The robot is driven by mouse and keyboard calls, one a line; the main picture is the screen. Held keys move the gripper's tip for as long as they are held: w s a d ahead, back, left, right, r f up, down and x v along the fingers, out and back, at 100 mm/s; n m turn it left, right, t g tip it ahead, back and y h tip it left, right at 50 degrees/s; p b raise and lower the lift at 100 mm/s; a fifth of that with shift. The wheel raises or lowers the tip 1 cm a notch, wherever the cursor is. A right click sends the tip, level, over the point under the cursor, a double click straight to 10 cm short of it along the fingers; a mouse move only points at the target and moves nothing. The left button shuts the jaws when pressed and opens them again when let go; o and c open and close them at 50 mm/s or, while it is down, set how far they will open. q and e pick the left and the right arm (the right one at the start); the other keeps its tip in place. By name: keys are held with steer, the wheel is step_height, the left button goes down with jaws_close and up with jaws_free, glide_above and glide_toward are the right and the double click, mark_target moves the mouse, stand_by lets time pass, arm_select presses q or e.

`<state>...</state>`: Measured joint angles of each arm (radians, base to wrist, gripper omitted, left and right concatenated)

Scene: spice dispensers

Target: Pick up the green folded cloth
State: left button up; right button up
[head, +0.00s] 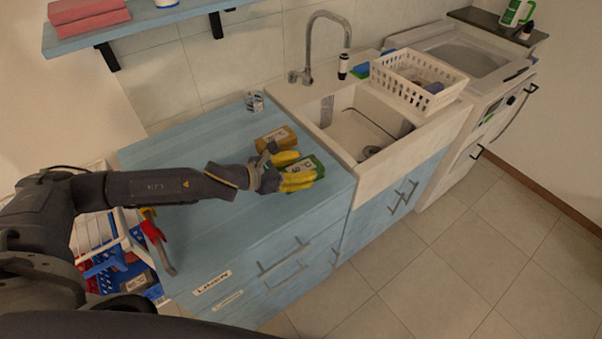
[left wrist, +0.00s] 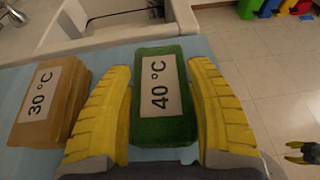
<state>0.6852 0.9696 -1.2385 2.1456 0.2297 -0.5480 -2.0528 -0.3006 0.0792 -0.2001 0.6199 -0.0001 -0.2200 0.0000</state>
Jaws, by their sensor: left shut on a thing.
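The green folded cloth (head: 315,165) lies near the right front of the blue counter. In the left wrist view the cloth (left wrist: 162,125) bears a white label reading 40 °C. My left gripper (head: 291,170) has its yellow fingers on either side of the cloth and is shut on it. The fingers also show in the left wrist view (left wrist: 163,120), and hide parts of the cloth in the head view. My right gripper (left wrist: 299,152) shows small at the right edge of the left wrist view, empty, its yellow fingers apart.
A brown folded cloth (left wrist: 48,100) labelled 30 °C lies close beside the green one. A glass (head: 254,101) stands at the counter's back. The sink (head: 350,140) with a white basket (head: 418,80) is to the right.

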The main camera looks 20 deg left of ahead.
arm_select(q)
steer(key=c, duration=0.4)
steer(key=shift+r, duration=0.1)
